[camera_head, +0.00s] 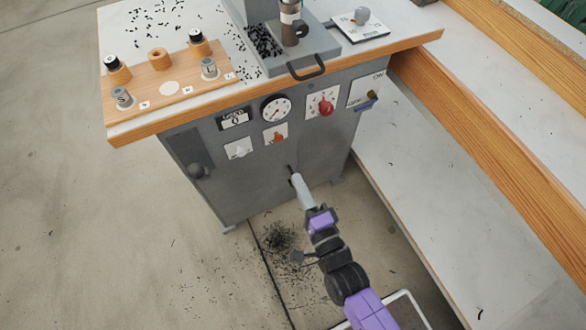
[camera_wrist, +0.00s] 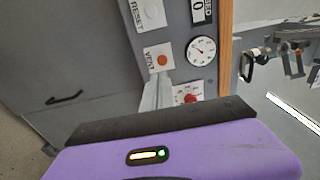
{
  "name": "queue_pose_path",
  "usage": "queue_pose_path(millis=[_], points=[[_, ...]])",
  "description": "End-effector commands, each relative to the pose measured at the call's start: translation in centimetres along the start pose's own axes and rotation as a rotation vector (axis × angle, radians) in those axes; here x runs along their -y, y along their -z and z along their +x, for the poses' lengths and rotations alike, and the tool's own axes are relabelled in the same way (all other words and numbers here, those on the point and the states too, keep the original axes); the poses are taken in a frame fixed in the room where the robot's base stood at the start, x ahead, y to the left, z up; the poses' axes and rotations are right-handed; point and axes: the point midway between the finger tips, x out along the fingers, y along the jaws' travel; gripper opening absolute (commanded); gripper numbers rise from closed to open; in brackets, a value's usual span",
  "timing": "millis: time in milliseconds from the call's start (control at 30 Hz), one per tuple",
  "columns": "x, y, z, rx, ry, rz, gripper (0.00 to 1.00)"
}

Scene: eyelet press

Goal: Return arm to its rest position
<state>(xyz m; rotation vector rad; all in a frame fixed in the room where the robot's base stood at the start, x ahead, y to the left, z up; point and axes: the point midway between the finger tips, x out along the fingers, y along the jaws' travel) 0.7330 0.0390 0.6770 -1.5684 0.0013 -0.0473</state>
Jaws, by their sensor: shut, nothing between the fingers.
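My gripper (camera_head: 291,170) is shut and empty in the head view. It is low in front of the grey press cabinet (camera_head: 238,180), below the row of controls. Whether its tips touch the panel I cannot tell. My purple and black arm reaches up to it from the bottom edge. In the wrist view my purple wrist housing fills the lower part, with the pale gripper (camera_wrist: 155,92) partly hidden behind its dark edge. Beyond it are the orange VENT button (camera_wrist: 162,60), the white RESET button (camera_wrist: 153,13) and the round gauge (camera_wrist: 201,51).
The wood-edged worktop (camera_head: 285,83) carries a wooden holder (camera_head: 190,99), the press and scattered black bits. A black handle (camera_head: 307,70) juts from the front. A red knob (camera_head: 326,106) is right of the gauge. A long pale bench (camera_head: 440,220) stands right. Floor at left is clear.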

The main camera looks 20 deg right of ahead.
Motion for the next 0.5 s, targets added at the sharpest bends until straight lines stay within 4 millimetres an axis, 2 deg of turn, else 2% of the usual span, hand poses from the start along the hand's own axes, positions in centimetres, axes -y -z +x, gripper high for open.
queue_pose_path(millis=[167,500], points=[[-0.05,0.07,-1.22,-0.001,-0.001,-0.001,0.00],[-0.03,0.07,-1.31,-0.001,0.000,0.000,0.00]])
